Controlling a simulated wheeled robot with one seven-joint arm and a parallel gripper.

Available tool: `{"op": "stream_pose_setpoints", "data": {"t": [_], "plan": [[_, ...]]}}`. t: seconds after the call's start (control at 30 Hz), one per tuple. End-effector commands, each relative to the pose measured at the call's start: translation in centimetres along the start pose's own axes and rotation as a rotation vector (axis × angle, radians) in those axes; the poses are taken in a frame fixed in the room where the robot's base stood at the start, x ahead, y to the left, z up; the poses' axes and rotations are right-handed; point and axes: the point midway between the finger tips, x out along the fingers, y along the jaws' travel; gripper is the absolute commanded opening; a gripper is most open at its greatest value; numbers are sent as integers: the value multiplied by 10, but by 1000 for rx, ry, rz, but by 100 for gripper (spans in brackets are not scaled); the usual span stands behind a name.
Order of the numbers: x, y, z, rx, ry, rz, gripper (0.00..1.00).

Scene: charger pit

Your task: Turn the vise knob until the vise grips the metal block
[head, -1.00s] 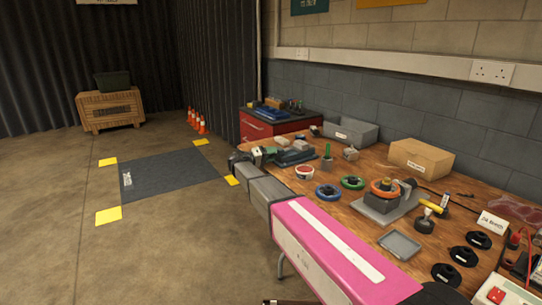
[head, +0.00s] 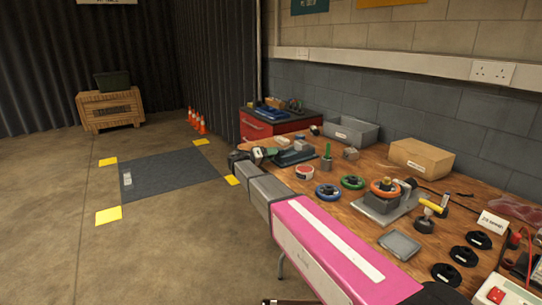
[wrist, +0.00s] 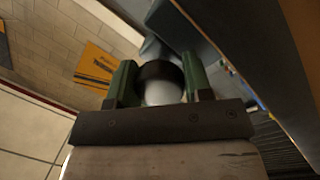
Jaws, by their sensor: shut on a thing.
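The vise (head: 294,157) is a dark grey-blue body near the far left end of the workbench. A pale metal block (head: 299,145) shows at its top; whether the jaws touch it is too small to tell. My gripper (head: 262,154) is at the vise's left end. In the wrist view my gripper (wrist: 160,82) has its two green fingers on either side of a rounded black and white knob (wrist: 160,90), shut on it. The vise's jaws cannot be made out clearly in the wrist view.
On the workbench (head: 335,212) are blue, green and orange rings, a grey tray (head: 400,243), a cardboard box (head: 421,158) and several black round bases. A red cabinet (head: 262,127) stands behind the vise. Open floor lies left of my arm.

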Motion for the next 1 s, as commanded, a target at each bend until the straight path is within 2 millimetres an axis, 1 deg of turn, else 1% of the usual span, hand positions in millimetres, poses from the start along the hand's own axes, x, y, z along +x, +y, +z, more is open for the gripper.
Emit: {"op": "stream_pose_setpoints", "data": {"t": [0.03,0.1,0.37,0.47,0.57,0.8,1.0], "plan": [[-1,1,0,0,1,1,52],[-1,1,0,0,1,0,70],[-1,0,0,-1,0,0,70],[-6,0,0,-1,1,0,70],[-17,0,0,-1,0,0,70],[-62,0,0,-1,2,-2,70],[-94,0,0,-1,2,-1,70]]}}
